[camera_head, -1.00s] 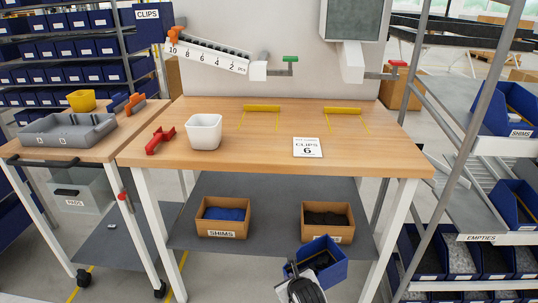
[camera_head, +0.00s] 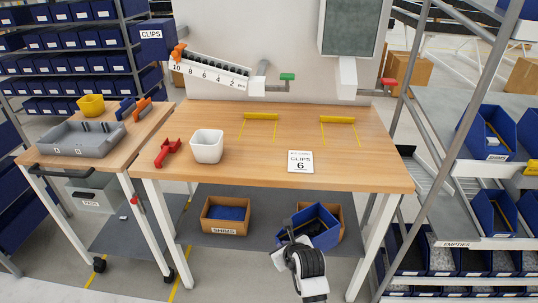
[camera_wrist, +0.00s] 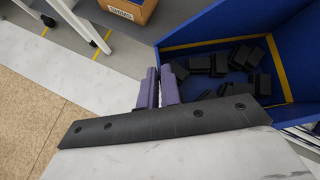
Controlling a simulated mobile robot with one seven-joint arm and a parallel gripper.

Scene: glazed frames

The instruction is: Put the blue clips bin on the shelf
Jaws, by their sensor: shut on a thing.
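The blue bin (camera_head: 325,238) is held above the floor in front of the workbench. In the wrist view the bin (camera_wrist: 203,27) is at the right, tilted in the picture, with several black clips (camera_wrist: 240,58) inside. My gripper (camera_head: 287,238) is at the bin's near left side. In the wrist view its purple fingers (camera_wrist: 159,86) are shut on the bin's wall. The rack at the right has a shelf (camera_head: 505,166) with a blue SHIMS bin (camera_head: 490,140) on it, and a lower shelf labelled EMPTIES (camera_head: 480,244).
The workbench (camera_head: 350,175) bears a white cup (camera_head: 207,147), a red clamp (camera_head: 167,152) and a CLIPS 6 card (camera_head: 300,161). A SHIMS box (camera_head: 224,228) stands on its lower shelf; another brown box is partly behind the bin. A rack post (camera_head: 470,100) slants up at the right.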

